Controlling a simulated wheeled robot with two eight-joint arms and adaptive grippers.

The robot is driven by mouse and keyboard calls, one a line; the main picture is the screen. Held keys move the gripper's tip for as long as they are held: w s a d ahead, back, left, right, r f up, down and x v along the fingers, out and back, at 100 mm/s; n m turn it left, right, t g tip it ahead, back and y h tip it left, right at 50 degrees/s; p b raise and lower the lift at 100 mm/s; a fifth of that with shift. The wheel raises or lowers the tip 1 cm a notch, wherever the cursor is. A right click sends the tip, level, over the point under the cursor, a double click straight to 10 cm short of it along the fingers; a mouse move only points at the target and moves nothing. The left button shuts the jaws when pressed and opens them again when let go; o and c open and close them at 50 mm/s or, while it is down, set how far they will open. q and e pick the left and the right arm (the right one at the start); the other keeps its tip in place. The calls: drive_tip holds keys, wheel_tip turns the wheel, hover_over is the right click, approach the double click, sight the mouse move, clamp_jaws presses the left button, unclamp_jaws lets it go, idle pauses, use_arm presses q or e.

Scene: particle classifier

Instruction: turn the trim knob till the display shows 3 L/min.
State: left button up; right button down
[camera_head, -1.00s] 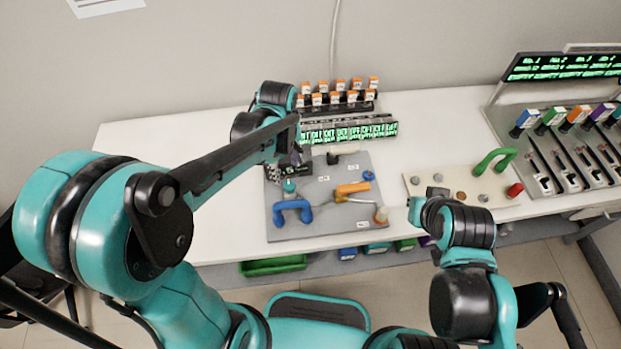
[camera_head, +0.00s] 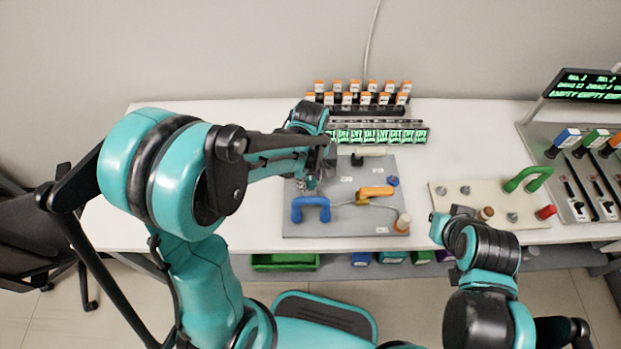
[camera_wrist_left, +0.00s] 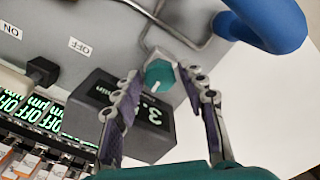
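The teal trim knob (camera_wrist_left: 159,76) stands on a grey panel in the left wrist view. My left gripper (camera_wrist_left: 161,74) is open, with one finger on each side of the knob; I cannot tell whether either touches it. The dark display box (camera_wrist_left: 147,145) is beside the knob. Its readout appears turned, showing "3." and "min", with part hidden behind a finger. In the head view, my left gripper (camera_head: 311,181) is over the left part of the panel (camera_head: 345,222) and hides the knob. My right arm is at lower right; its fingers are not visible.
A blue handle (camera_head: 311,203) is close to the knob; it also shows in the left wrist view (camera_wrist_left: 272,22). An orange handle (camera_head: 376,191) lies to the right. Behind is a row of green-lit displays (camera_head: 382,136). A beige board (camera_head: 480,222) is beneath my right arm.

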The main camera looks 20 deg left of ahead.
use_arm(q)
drive_tip(key=c, duration=0.6)
drive_tip(key=shift+m, duration=0.3)
drive_tip(key=m, duration=1.8)
drive_tip(key=shift+m, duration=0.4)
